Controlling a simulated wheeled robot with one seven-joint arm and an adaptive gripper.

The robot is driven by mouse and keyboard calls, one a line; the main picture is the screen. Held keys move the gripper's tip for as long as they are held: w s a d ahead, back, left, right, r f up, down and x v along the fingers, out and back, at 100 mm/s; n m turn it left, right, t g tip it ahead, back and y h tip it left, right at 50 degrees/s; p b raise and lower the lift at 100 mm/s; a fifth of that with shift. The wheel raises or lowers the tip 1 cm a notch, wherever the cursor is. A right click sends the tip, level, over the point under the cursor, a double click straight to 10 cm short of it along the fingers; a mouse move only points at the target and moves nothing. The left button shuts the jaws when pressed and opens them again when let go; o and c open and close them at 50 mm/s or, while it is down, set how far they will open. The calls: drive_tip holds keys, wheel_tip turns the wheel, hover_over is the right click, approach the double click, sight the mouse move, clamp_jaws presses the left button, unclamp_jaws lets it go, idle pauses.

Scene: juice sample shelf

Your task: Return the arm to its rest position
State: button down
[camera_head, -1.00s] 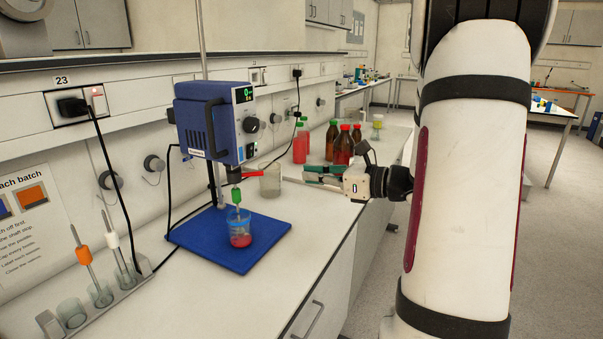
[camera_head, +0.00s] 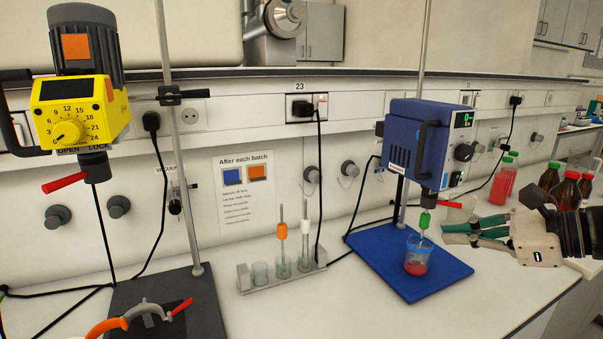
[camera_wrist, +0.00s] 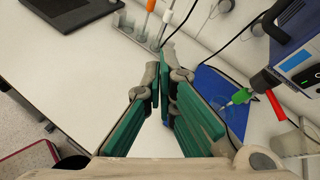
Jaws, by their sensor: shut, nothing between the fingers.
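My gripper (camera_head: 474,232) is at the right of the head view, to the right of the blue stirrer stand, above the white bench. Its green-padded fingers are shut and hold nothing. In the wrist view its fingertips (camera_wrist: 163,84) meet over the bench. The arm behind it leaves the head view at the right edge.
A blue overhead stirrer (camera_head: 415,143) stands on a blue base (camera_head: 385,258), its shaft in a beaker of red liquid (camera_head: 417,256). A yellow stirrer (camera_head: 70,108) hangs at the left. A rack with stirring rods (camera_head: 262,279) stands between them. Bottles (camera_head: 567,188) stand behind my gripper.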

drive_tip(key=s+a+f+n+g+h, duration=0.2)
drive_tip(key=s+a+n+g, duration=0.4)
drive_tip(key=s+a+n, duration=0.4)
drive_tip(key=s+n+t+h, duration=0.1)
drive_tip(key=s+n+h, duration=0.6)
drive_tip(key=n, duration=0.6)
drive_tip(key=shift+s+r+h, duration=0.2)
drive_tip(key=shift+s+h, duration=0.1)
drive_tip(key=shift+s, duration=0.35)
